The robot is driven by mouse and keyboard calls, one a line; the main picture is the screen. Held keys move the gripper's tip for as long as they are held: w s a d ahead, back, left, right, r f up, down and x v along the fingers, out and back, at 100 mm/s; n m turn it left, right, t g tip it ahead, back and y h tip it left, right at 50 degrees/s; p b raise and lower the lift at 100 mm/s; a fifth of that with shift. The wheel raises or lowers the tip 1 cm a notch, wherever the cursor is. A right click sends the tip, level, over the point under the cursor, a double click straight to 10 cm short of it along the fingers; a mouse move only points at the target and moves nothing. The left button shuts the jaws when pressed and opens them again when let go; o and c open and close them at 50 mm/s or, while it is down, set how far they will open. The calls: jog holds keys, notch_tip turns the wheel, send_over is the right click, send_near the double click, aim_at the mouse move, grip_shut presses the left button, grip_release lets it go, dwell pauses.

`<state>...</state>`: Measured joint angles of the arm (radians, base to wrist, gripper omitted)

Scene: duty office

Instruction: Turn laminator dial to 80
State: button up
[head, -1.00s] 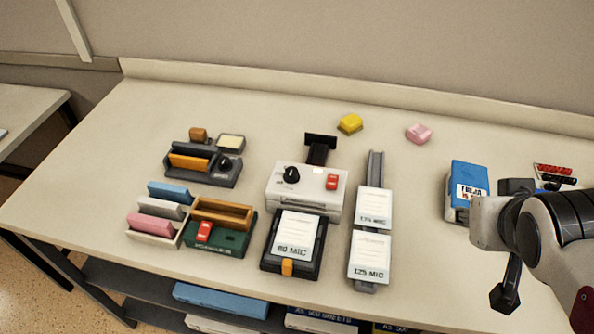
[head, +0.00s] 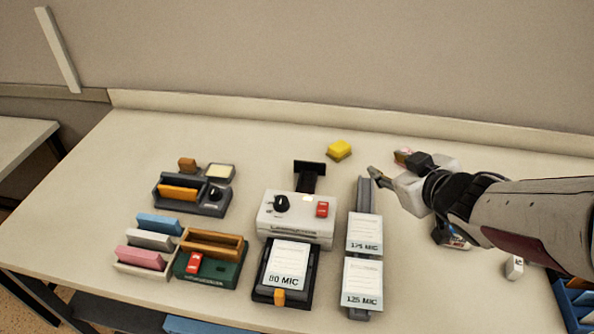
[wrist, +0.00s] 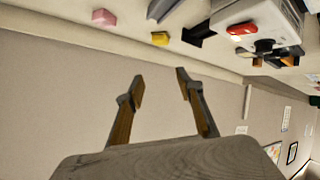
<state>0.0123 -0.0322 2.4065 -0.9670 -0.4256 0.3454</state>
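The laminator (head: 295,219) is a white box in the middle of the desk. Its black dial (head: 281,203) is on the top left, with a red switch (head: 322,209) to its right. The dial's setting is too small to read. A pouch marked 80 MIC (head: 287,265) lies on the black tray in front. My gripper (head: 373,177) is right of the laminator, above the desk and apart from the dial. In the wrist view my gripper (wrist: 160,82) has its two fingers spread with nothing between them. The laminator (wrist: 262,25) and dial (wrist: 264,46) show there at upper right.
A grey rack with pouches marked 175 MIC (head: 364,233) and 125 MIC (head: 362,284) stands right of the laminator. A yellow block (head: 339,150) lies behind. A dark organizer (head: 205,207) and green box (head: 229,271) stand left.

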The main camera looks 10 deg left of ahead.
jog(key=s+a+f+n+g+y, duration=0.1)
jog(key=a+f+n+g+y, duration=0.15)
jog(key=a+f+y, duration=0.4)
jog(key=n+g+y, duration=0.2)
jog(key=g, duration=0.2)
send_near(284, 201)
jog(key=shift+w+a+f, duration=0.1)
jog(key=shift+a+f, duration=0.05)
jog(key=shift+a, duration=0.6)
jog(key=shift+a, duration=0.1)
jog(key=shift+h, duration=0.25)
jog(key=shift+x, duration=3.85)
jog(key=shift+w, duration=0.15)
jog(key=shift+t, duration=0.25)
grip_shut()
